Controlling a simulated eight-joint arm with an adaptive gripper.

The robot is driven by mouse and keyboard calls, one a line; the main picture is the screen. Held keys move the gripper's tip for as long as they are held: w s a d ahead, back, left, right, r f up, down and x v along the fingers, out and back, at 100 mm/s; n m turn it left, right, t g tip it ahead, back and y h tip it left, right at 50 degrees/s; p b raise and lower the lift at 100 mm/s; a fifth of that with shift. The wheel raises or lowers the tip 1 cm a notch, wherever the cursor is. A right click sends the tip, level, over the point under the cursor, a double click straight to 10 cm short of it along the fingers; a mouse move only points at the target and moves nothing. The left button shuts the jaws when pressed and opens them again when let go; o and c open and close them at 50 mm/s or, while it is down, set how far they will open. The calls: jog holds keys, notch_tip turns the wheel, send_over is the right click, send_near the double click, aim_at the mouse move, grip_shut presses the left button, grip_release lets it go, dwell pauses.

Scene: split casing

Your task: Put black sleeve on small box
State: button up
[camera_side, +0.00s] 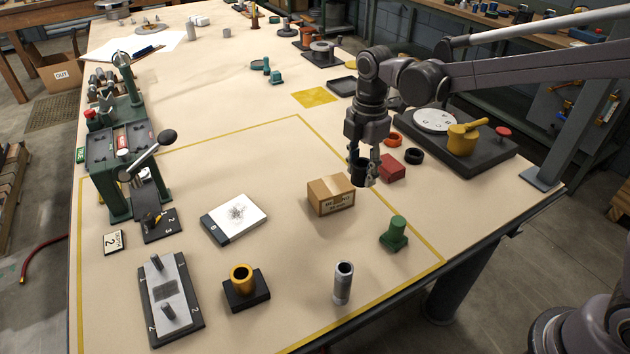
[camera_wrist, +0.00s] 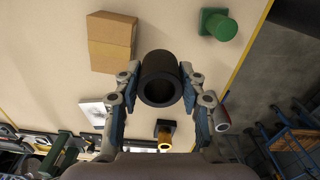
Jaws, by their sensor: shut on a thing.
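My gripper (camera_side: 362,172) is shut on the black sleeve (camera_side: 357,170), a short dark hollow cylinder. In the wrist view the sleeve (camera_wrist: 161,78) sits between the two fingers with its open bore facing the camera. The small box (camera_side: 331,195) is a brown cardboard box with a printed label, standing on the table. The sleeve is held up close to the box's right side in the side view. The box also shows in the wrist view (camera_wrist: 110,42), up and left of the sleeve. I cannot tell the exact gap between sleeve and box.
A green peg part (camera_side: 395,233) stands right of the box, and a red block (camera_side: 391,167) lies behind the gripper. A grey tube (camera_side: 343,283) and a yellow ring on a black base (camera_side: 245,288) stand in front. A white-topped block (camera_side: 234,218) lies left.

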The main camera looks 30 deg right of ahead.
jog(key=w+d+r+m, duration=0.1)
jog(key=w+d+r, duration=0.35)
jog(key=d, duration=0.45)
send_over(331, 185)
notch_tip(331, 185, down, 7)
jog(key=shift+s+f, duration=0.1)
jog(key=shift+f, duration=2.1)
jog(key=shift+f, duration=0.1)
jog(key=o, duration=1.3)
